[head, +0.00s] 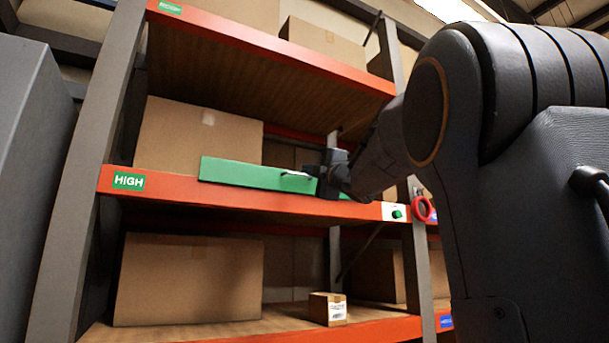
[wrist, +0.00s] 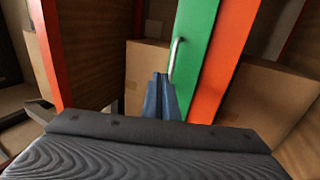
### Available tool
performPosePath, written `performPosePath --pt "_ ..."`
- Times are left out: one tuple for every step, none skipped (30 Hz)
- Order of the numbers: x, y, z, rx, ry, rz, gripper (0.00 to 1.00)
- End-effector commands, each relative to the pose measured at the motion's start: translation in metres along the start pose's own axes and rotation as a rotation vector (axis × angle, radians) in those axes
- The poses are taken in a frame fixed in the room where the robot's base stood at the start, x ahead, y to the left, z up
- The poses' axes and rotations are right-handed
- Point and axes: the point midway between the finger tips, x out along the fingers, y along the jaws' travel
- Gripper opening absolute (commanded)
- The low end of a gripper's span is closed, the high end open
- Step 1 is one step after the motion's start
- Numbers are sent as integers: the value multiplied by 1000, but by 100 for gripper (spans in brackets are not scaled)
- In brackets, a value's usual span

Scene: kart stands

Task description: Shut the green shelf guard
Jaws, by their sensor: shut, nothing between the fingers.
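The green shelf guard (head: 243,174) is a long flat bar along the front of the middle orange shelf in the head view. Its right part is partly hidden behind my gripper (head: 312,180). It also shows in the wrist view (wrist: 199,50), running beside the orange shelf beam. A small silver handle (wrist: 174,60) sits on the guard. My gripper (wrist: 160,82) is shut and empty, with its fingertips close to the handle's end. I cannot tell if they touch it.
The orange beam (head: 160,188) carries a green HIGH label. A red ring (head: 422,209) and a green knob (head: 398,213) are at its right end. Large cartons (head: 195,140) stand behind the guard. A small box (head: 328,309) sits on the shelf below.

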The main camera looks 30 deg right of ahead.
Motion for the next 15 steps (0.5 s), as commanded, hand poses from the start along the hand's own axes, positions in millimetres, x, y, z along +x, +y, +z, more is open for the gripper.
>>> performPosePath --pt "-13 0 4 -3 -7 -1 0" --pt "-19 1 4 -3 -8 -1 0" --pt "-28 2 4 -3 -8 -1 0" --pt "-34 3 3 -2 -6 -2 0" --pt "-40 4 2 -2 -4 -2 0" --pt "-48 5 0 -1 -2 -2 0" --pt "-54 6 -1 0 -1 -2 0" --pt "-59 7 -1 0 0 -3 0" --pt "-66 9 -2 0 2 -2 0" --pt "-71 9 -3 2 3 -3 0" --pt "-75 10 -3 2 2 -4 0" --pt "-81 11 -3 1 2 -4 0" --pt "-84 12 -3 2 3 -4 0" --pt "-87 12 -3 3 4 -4 0" --pt "-91 13 -3 3 4 -4 0"
